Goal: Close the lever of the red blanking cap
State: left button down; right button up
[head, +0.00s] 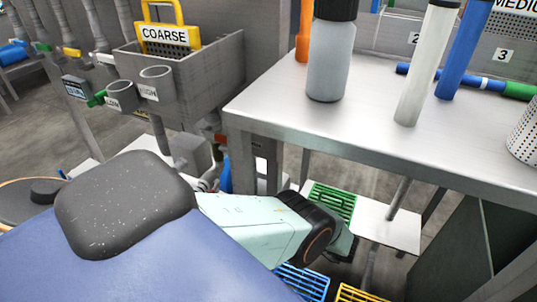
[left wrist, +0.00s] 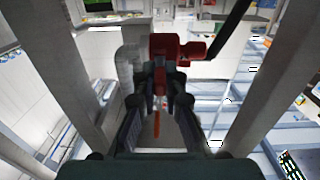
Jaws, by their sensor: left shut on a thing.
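The red blanking cap (left wrist: 178,47) shows in the left wrist view, straight ahead of my left gripper (left wrist: 160,78). It sits against a pale grey pipe fitting (left wrist: 130,62) on its left. My left gripper's two dark fingers are closed in on a narrow red part below the cap's body, which looks like its lever. The fingers hide much of this part, so I cannot tell the lever's exact angle. In the head view my left arm reaches down past the table, and its gripper cannot be made out. My right gripper is in neither view.
In the head view a metal table (head: 375,135) holds a grey bottle (head: 330,60) and several tubes. A green crate (head: 332,200) is low beyond my arm. Grey posts (left wrist: 65,75) flank the gripper closely in the wrist view.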

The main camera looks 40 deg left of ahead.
pick_arm(q)
jog(key=shift+s+m+t+p, duration=0.45)
jog(key=shift+m+t+p, duration=0.7)
jog(key=shift+t, duration=0.6)
jog(key=shift+s+m+t+p, duration=0.5)
jog(key=shift+m+t+p, duration=0.65)
jog(key=shift+t, duration=0.65)
jog(key=shift+s+m+t+p, duration=0.45)
jog(key=shift+m+t+p, duration=0.7)
jog(key=shift+t, duration=0.6)
jog(key=c, duration=1.4)
grip_release()
jog(key=v, duration=1.2)
jog(key=shift+s, duration=0.15)
jog(key=shift+a+r, duration=0.1)
jog(key=shift+r, duration=0.05)
